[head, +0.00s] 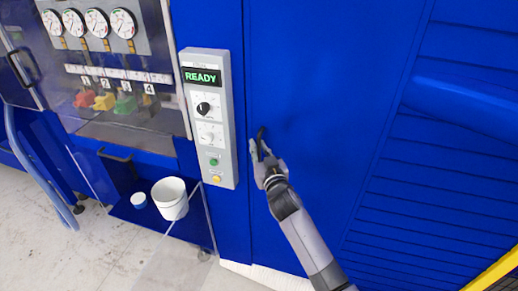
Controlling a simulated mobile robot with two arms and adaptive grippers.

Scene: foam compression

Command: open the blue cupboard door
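The blue cupboard door (335,85) is the tall flat panel right of the control panel, and it looks shut. A small black handle (261,134) is near the door's left edge. My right gripper (257,145) is right at the handle, reaching up from the bottom of the head view. Its fingers overlap the handle, and I cannot tell whether they are closed on it. My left gripper is not in view.
A grey control panel (209,118) reading READY stands just left of the door. Further left are gauges (97,24) and a clear-fronted compartment (125,85). A white bucket (170,200) sits low on a blue shelf. A blue ribbed wall (440,180) is at the right.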

